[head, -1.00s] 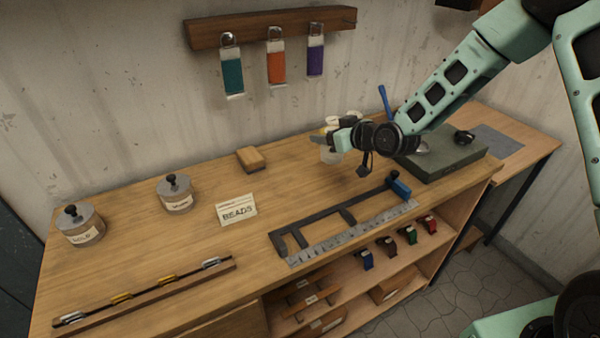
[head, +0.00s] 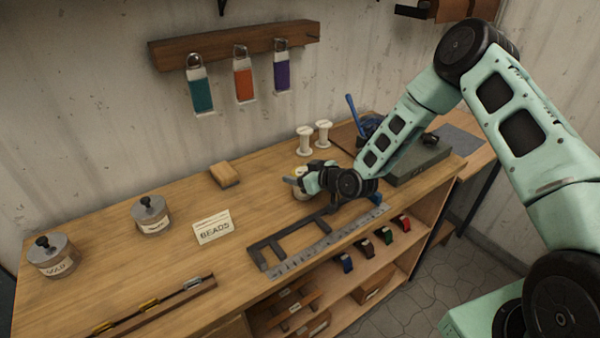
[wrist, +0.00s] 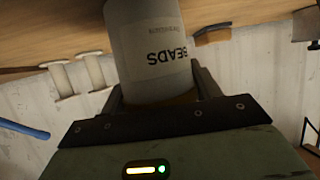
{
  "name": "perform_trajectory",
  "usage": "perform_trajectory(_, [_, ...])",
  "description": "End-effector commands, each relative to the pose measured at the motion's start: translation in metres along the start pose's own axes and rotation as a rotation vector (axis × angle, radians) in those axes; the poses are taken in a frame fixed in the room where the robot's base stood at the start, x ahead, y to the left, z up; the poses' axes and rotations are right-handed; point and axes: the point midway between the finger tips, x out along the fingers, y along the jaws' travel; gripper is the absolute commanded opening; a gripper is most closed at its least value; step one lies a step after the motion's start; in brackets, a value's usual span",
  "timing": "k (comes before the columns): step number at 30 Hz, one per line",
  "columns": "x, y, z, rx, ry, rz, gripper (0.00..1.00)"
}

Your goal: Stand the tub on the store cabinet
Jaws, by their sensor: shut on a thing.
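The tub (wrist: 150,45) is a pale cylinder with a BEADS label, which reads upside down in the wrist view. My gripper (wrist: 155,85) is shut on it, with one dark jaw at each side. In the head view my gripper (head: 298,183) is over the workbench (head: 130,270), left of the grey slab. The tub (head: 300,194) is mostly hidden there behind the gripper, and its clearance above the bench is hard to judge. I cannot identify the store cabinet in these views.
Two white spools (head: 304,142) stand behind my gripper. A dark frame and steel ruler (head: 312,257) lie in front. A BEADS card (head: 213,227), a wooden block (head: 224,174) and lidded jars (head: 151,216) are to the left. A grey slab (head: 417,160) is to the right.

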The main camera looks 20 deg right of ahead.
Motion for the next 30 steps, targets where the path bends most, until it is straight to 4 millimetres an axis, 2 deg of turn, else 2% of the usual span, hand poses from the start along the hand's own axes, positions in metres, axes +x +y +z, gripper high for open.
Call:
perform_trajectory(5, [0.001, 0.0, 0.003, 0.0, 0.001, 0.0, 0.33])
perform_trajectory(6, [0.001, 0.0, 0.003, 0.0, 0.0, 0.0, 0.68])
perform_trajectory(8, [0.001, 0.0, 0.002, 0.0, 0.0, 0.0, 0.84])
perform_trajectory(20, [-0.003, 0.001, 0.0, 0.001, -0.001, 0.001, 0.84])
perform_trajectory(23, [-0.016, 0.001, 0.001, 0.0, -0.001, 0.001, 0.84])
perform_trajectory(30, [-0.067, 0.001, 0.002, -0.001, -0.001, 0.002, 0.84])
